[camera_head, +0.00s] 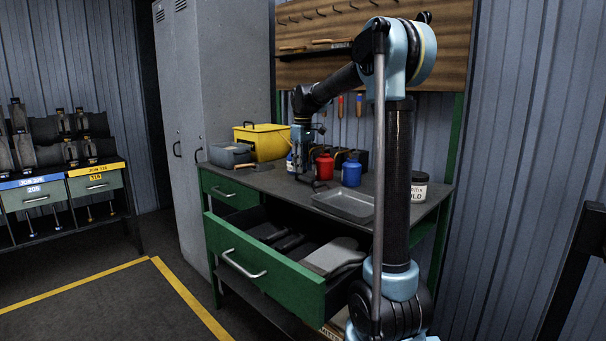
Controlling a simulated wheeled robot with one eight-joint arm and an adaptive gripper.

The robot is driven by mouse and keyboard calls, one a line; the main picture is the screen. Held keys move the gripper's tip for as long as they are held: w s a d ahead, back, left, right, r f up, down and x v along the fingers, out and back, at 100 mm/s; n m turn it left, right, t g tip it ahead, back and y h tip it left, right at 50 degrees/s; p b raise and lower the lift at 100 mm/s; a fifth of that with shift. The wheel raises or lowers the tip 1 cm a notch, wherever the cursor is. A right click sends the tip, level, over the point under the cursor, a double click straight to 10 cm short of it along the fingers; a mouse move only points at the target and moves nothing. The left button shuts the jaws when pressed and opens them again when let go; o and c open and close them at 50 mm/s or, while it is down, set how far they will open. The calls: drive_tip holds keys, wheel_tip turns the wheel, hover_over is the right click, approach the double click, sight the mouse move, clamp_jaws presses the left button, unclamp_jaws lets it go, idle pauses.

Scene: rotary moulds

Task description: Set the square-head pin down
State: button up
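My gripper (309,183) points down just above the workbench top (265,181), left of the red can and behind the shallow grey tray (343,206). Its fingers are dark and small against the dark bench, so I cannot tell if they are open or shut. I cannot make out a square-head pin at the gripper; a pin there would be too small or hidden. Thin pin-like rods (88,213) hang under the mould rack at the far left, but their heads are not clear.
The bench's green drawer (265,270) is pulled open with dark tools and a grey piece inside. A yellow toolbox (262,143), grey box (229,156), red can (324,167), blue can (351,174) and labelled tin (418,188) stand on top. Bare bench lies left of my gripper.

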sight(303, 178)
wheel_tip(303, 178, up, 10)
drive_tip(key=shift+r, duration=0.15)
idle(0.5)
